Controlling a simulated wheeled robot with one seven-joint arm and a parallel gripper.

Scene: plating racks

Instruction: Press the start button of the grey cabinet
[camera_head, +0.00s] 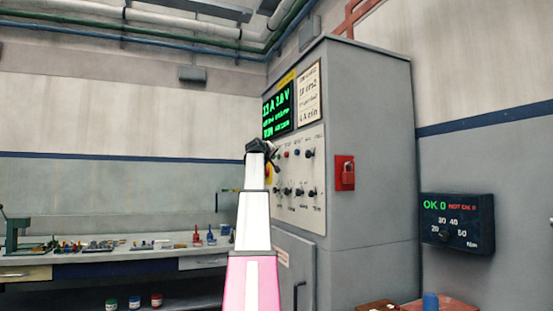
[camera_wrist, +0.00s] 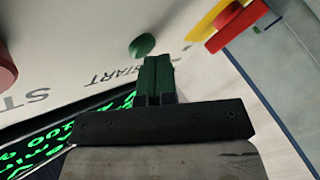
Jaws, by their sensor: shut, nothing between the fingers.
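The grey cabinet (camera_head: 370,140) stands right of centre in the head view, with a lit green display (camera_head: 278,112) above its control panel (camera_head: 312,185). In the wrist view the round green button (camera_wrist: 142,45) sits on the pale panel beside the word START. My gripper (camera_wrist: 160,62) is shut and empty, its fingertips close to the green button and a little to its right in the picture. I cannot tell the remaining depth gap. In the head view my gripper (camera_head: 262,149) is in front of the panel's left part, and my arm hides the start button.
A red button (camera_wrist: 6,68) by the STOP label and a red knob on a yellow base (camera_wrist: 228,22) flank the green button. A red padlock box (camera_head: 344,173) is on the cabinet's side. A workbench (camera_head: 120,256) with small parts stands left.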

